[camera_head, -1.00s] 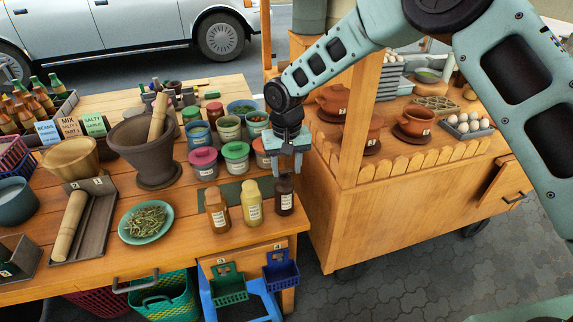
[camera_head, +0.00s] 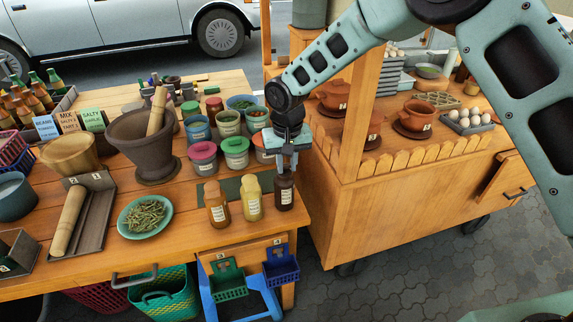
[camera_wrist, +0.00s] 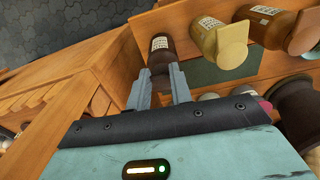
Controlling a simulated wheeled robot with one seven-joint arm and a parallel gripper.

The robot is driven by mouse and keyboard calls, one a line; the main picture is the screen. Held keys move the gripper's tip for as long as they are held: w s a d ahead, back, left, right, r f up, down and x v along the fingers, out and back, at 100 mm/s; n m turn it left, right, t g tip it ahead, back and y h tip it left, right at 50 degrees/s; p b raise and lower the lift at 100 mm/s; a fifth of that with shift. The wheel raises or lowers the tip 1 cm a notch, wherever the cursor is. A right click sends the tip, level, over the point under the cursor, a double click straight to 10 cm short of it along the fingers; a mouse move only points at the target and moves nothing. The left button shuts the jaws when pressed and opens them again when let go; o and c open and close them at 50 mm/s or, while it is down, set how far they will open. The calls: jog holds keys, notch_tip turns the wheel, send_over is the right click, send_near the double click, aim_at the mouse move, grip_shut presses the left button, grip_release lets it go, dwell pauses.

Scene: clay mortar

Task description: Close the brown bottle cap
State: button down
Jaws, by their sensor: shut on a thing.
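The dark brown bottle (camera_head: 284,194) stands upright at the right front of the wooden table, with a white label. It also shows in the wrist view (camera_wrist: 161,46). My gripper (camera_head: 284,175) points down over it and is shut on the top of the bottle, at its cap. The cap itself is mostly hidden between the fingers, so I cannot tell how it sits. In the wrist view the two fingertips (camera_wrist: 160,72) are on both sides of the bottle's top.
A yellow bottle (camera_head: 252,200) and an amber bottle (camera_head: 217,206) stand close to the left. Lidded jars (camera_head: 236,152) are behind. The table's right edge is near, with a wooden cart (camera_head: 400,205) beyond. A green plate of herbs (camera_head: 145,217) lies further left.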

jog(key=f+t+b, duration=0.1)
jog(key=b, duration=0.3)
jog(key=s+t+b, duration=0.1)
jog(key=b, duration=0.3)
jog(key=f+t+b, duration=0.1)
jog(key=t+b, duration=0.1)
jog(key=b, duration=0.2)
jog(key=shift+s+f+y, duration=0.3)
jog(key=shift+f, duration=0.05)
jog(key=b, duration=0.4)
jog(key=f+t+b, duration=0.1)
jog(key=b, duration=0.3)
jog(key=shift+s+f+t+b, duration=0.1)
jog(key=shift+s+t+b, duration=0.1)
jog(key=shift+t+b, duration=0.15)
jog(key=t+b, duration=0.1)
jog(key=b, duration=0.3)
jog(key=shift+s+d+f, duration=0.1)
jog(key=shift+f, duration=0.1)
jog(key=b, duration=0.3)
jog(key=shift+r+t, duration=0.1)
jog(key=shift+t, duration=0.15)
jog(key=c, duration=1.2)
grip_release()
jog(key=shift+c, duration=0.2)
